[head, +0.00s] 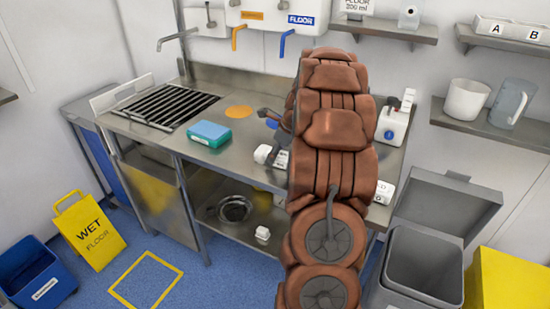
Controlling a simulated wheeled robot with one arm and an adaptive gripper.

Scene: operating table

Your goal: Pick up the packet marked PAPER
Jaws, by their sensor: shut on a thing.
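My gripper is mostly hidden behind my own brown arm, which crosses the middle of the head view. Small white packets (262,153) lie on the counter close to that edge, and one (281,160) is right beside the arm, partly covered. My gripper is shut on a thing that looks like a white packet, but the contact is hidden. Another white packet (384,192) shows at the arm's right side, and one (263,233) lies on the lower shelf. I cannot read the word PAPER on any of them.
The steel counter (225,150) holds a teal-and-blue sponge-like block (209,134), an orange spot (239,111) and a white device (393,124). A grey bin (425,265) stands open at right. A yellow wet-floor sign (90,232) and blue bucket (35,275) stand at left.

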